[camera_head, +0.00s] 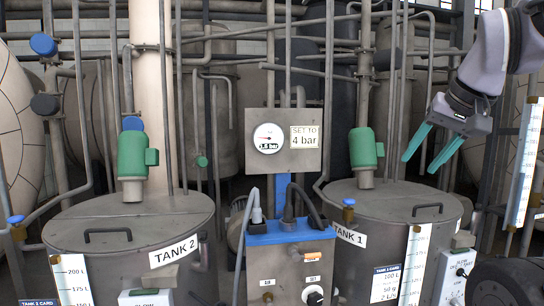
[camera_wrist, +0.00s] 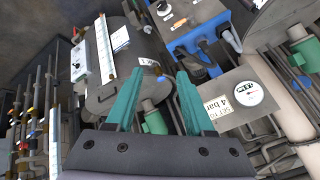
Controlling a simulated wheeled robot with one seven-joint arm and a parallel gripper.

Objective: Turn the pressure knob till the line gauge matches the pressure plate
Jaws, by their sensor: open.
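The line gauge (camera_head: 268,138) is a round white dial on a grey panel and reads about 1.5 bar. Beside it the pressure plate (camera_head: 305,137) says "SET TO 4 bar". Both also appear, tilted, in the wrist view: the gauge (camera_wrist: 248,94) and the plate (camera_wrist: 217,106). A black knob (camera_head: 315,297) shows low on the grey control box, at the bottom edge of the head view; I cannot read whether it is the pressure knob. My gripper (camera_head: 420,164) is open and empty, in the air above tank 1, right of the gauge. Its green fingers (camera_wrist: 158,73) touch nothing.
Tank 2 (camera_head: 130,225) and tank 1 (camera_head: 395,203) flank the control box (camera_head: 288,262), which has a blue top with dark plugs and cables. Another knob panel (camera_head: 458,275) is at the lower right.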

